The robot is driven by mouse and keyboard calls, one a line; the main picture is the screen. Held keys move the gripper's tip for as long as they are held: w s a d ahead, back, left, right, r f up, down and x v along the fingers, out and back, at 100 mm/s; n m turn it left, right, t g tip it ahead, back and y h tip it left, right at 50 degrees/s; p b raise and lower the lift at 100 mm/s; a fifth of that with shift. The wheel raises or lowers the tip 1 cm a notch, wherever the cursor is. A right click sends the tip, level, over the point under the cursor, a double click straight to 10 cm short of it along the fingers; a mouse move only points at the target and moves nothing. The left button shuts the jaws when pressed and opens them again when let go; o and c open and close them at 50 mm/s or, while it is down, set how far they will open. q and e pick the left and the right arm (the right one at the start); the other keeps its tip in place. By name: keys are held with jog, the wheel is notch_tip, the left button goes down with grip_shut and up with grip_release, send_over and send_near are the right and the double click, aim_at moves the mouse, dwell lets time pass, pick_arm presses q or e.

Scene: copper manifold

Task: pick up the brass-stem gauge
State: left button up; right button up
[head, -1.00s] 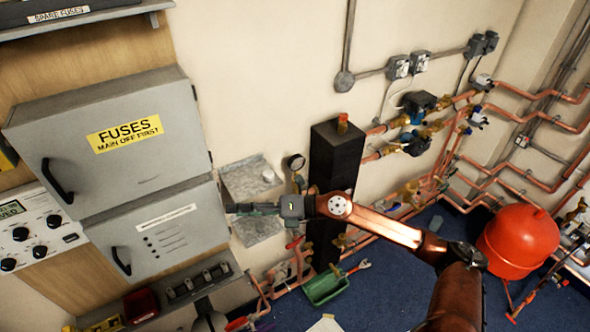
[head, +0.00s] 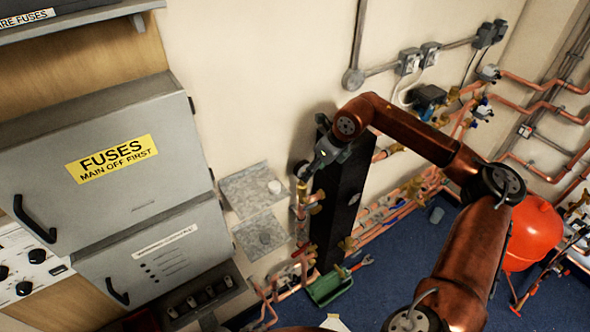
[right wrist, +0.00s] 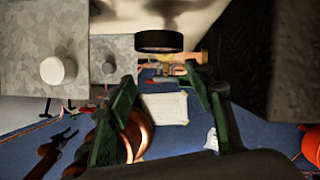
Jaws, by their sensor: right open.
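The gauge (head: 301,168) has a round black-rimmed dial and a brass stem, and stands on the copper pipework left of the black column in the head view. My gripper partly covers it there. In the right wrist view, the gauge (right wrist: 158,41) shows edge-on, with brass fittings behind and below it. My right gripper (head: 310,175) is close beside the gauge at its right. In the right wrist view, my right gripper (right wrist: 158,80) is open and empty, its fingers either side of the gauge's line. I cannot tell whether they touch it. My left gripper is not in view.
The tall black column (head: 338,215) stands right beside the gauge. Grey metal plates (head: 250,190), one bearing a pale knob (head: 274,187), are to its left. A fuse cabinet (head: 110,150) is farther left. A green tray (head: 328,288) lies below, and copper pipes crowd the wall at right.

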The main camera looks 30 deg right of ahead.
jog(key=w+f, duration=0.1)
jog(key=p, duration=0.1)
send_over(302, 185)
jog(key=s+d, duration=0.1)
jog(key=s, duration=0.1)
notch_tip(302, 185, down, 5)
jog(key=x, duration=0.2)
jog(key=w+p+x, duration=0.1)
jog(key=x, duration=0.1)
jog(key=shift+w+d+f, duration=0.1)
jog(key=shift+f, duration=0.05)
jog(key=shift+w+f, duration=0.1)
jog(key=shift+f, duration=0.15)
jog(key=shift+c, duration=1.2)
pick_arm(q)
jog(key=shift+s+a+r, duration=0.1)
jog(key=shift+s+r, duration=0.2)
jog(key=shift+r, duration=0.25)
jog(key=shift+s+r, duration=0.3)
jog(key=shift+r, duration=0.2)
pick_arm(e)
grip_shut()
